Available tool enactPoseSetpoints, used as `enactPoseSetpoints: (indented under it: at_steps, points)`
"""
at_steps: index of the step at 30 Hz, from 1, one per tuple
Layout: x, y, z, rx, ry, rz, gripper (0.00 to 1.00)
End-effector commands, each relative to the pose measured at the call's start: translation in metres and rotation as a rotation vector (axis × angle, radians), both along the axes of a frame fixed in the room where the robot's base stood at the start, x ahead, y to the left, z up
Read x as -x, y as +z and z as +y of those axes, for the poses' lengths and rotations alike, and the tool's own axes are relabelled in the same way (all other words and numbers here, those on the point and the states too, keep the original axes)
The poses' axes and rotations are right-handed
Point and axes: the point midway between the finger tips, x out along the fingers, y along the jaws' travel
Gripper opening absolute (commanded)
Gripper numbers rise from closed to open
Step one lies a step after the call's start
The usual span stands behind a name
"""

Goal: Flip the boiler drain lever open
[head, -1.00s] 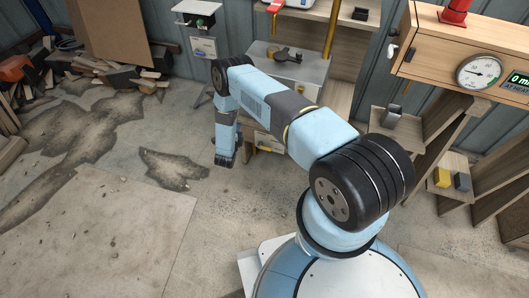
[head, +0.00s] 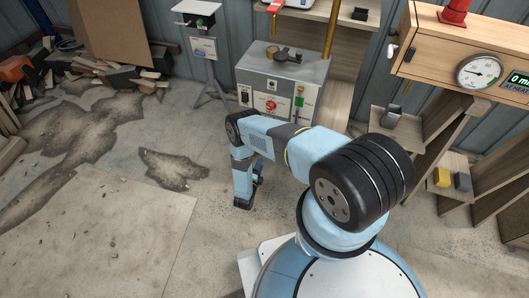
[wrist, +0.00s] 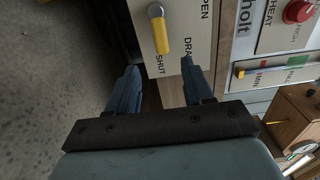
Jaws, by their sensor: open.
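The drain lever (wrist: 161,34) shows in the wrist view as a yellow handle on a pale pivot. It lies on a light panel lettered OPEN, DRAIN and SHUT, and its free end points towards SHUT. My gripper (wrist: 160,65) is open and empty, its two fingers either side of the lever's line, with the handle's end just ahead of the gap. I see no contact. In the head view the grey boiler box (head: 312,76) stands behind my arm, which hides the drain lever there.
A red heat knob (wrist: 298,11) and a yellow-tipped slider (wrist: 240,73) sit to the lever's right in the wrist view. Wooden shelving (head: 350,84) stands right of the boiler box. A wooden gauge panel (head: 428,50) is further right.

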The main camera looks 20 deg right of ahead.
Motion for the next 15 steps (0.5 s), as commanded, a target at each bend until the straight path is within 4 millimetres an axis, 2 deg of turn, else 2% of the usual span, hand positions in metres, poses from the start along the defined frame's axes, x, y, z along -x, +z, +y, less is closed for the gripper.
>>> enactPoseSetpoints:
  at_steps: [6, 15]
  points:
    - [-0.033, 0.001, -0.023, 0.000, 0.000, -0.003, 0.51]
    - [-0.071, 0.001, -0.050, 0.000, 0.000, -0.002, 0.51]
